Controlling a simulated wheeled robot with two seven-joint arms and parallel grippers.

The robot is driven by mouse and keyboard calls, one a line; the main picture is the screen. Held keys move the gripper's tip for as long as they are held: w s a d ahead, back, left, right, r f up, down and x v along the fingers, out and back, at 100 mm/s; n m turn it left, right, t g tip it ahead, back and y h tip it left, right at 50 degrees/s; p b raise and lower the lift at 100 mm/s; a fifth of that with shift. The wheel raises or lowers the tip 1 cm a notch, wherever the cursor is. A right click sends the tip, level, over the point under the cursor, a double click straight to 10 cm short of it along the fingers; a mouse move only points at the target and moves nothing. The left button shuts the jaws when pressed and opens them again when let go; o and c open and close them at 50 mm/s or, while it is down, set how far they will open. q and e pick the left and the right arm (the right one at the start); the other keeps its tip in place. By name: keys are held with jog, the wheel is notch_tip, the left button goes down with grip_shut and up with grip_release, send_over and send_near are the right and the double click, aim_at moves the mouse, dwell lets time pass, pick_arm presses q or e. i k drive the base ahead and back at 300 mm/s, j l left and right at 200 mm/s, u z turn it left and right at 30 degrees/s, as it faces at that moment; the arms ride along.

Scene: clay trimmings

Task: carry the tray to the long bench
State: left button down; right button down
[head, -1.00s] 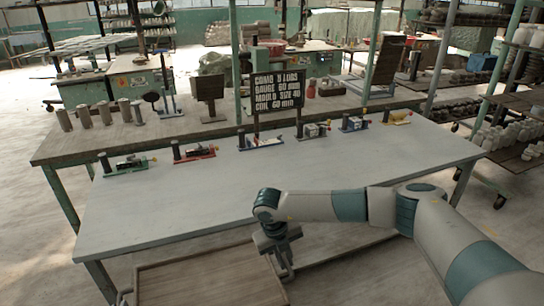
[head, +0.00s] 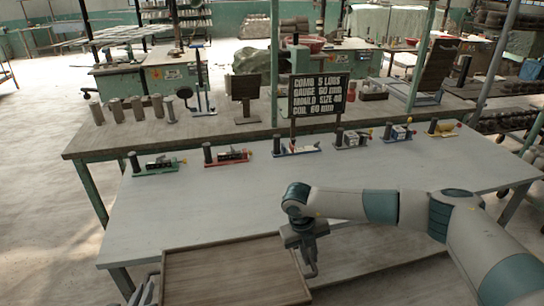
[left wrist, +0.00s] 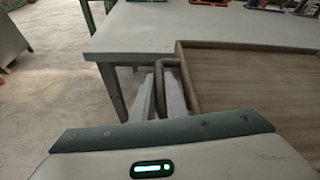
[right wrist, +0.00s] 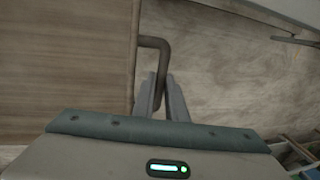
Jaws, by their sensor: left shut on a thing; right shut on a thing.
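The brown wooden tray (head: 235,275) with a raised rim is at the bottom of the head view, between my grippers. It also shows in the left wrist view (left wrist: 260,75) and the right wrist view (right wrist: 65,75). My left gripper (left wrist: 160,92) is shut on the tray's left handle. My right gripper (right wrist: 162,95) is shut on its right handle. The long grey bench (head: 230,205) is just ahead. The tray's far rim overlaps the bench's front edge in the head view; I cannot tell whether it is above it. The visible tray floor looks bare.
Several small coloured tools, including a red one (head: 228,157), stand along the bench's far side. A black sign (head: 318,95) stands behind them. A brown table (head: 215,128) with grey cylinders adjoins the back. The bench's front half is clear.

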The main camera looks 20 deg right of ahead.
aim_at(227, 205)
jog(key=i+l, duration=0.15)
jog(key=i, duration=1)
